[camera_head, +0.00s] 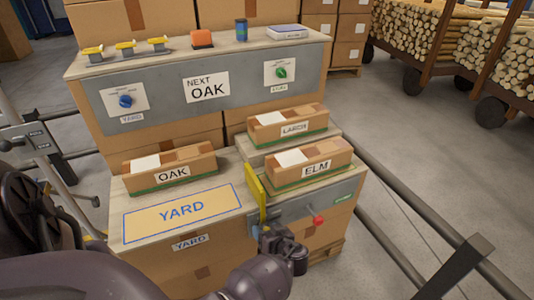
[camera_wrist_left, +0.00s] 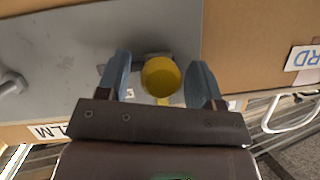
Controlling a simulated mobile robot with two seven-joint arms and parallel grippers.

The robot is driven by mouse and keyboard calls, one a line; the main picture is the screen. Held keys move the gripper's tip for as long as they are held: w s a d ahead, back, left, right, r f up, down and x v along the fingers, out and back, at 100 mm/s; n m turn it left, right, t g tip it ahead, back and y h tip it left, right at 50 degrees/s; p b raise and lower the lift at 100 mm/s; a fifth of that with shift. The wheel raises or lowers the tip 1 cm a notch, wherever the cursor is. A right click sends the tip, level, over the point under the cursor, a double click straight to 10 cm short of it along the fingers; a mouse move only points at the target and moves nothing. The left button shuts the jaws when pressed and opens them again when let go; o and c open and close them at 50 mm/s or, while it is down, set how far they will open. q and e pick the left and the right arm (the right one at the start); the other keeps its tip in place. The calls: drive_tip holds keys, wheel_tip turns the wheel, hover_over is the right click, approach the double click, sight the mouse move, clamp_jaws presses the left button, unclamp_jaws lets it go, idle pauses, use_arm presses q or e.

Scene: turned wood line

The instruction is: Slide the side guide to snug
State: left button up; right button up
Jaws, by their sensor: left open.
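The side guide (camera_head: 257,193) is an upright yellow plate at the left edge of the ELM box's place, beside the YARD pad. The ELM box (camera_head: 312,163) sits on a green-edged base to its right; whether the guide touches it is unclear. My left gripper (camera_head: 266,236) is low at the front face of the bench, just below the guide. In the left wrist view, a round yellow knob (camera_wrist_left: 161,77) lies between the open blue fingers of my left gripper (camera_wrist_left: 159,65), with a gap visible on each side. My right gripper is not in view.
The OAK box (camera_head: 169,167) and YARD pad (camera_head: 184,212) lie left of the guide. A LARCH box (camera_head: 288,125) stands behind. A red knob (camera_head: 319,220) sticks out of the front panel to the right. A rail (camera_head: 420,232) runs along the right.

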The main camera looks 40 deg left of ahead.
sight(277, 219)
use_arm(q)
clamp_jaws()
drive_tip(key=shift+w+d+f+b, duration=0.2)
drive_tip(key=shift+w+d+b, duration=0.05)
drive_tip(key=shift+w+b, duration=0.2)
drive_tip(key=w, duration=0.1)
drive_tip(key=w+d+b, duration=0.1)
drive_tip(key=w+b, duration=0.1)
drive_tip(key=w, duration=0.1)
drive_tip(key=shift+d+r, duration=0.15)
drive_tip(key=shift+d, duration=0.15)
drive_tip(key=shift+r, duration=0.1)
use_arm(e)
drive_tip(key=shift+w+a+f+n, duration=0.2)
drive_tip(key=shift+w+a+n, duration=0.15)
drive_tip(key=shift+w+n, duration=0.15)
use_arm(q)
drive_tip(key=shift+w+r, duration=0.1)
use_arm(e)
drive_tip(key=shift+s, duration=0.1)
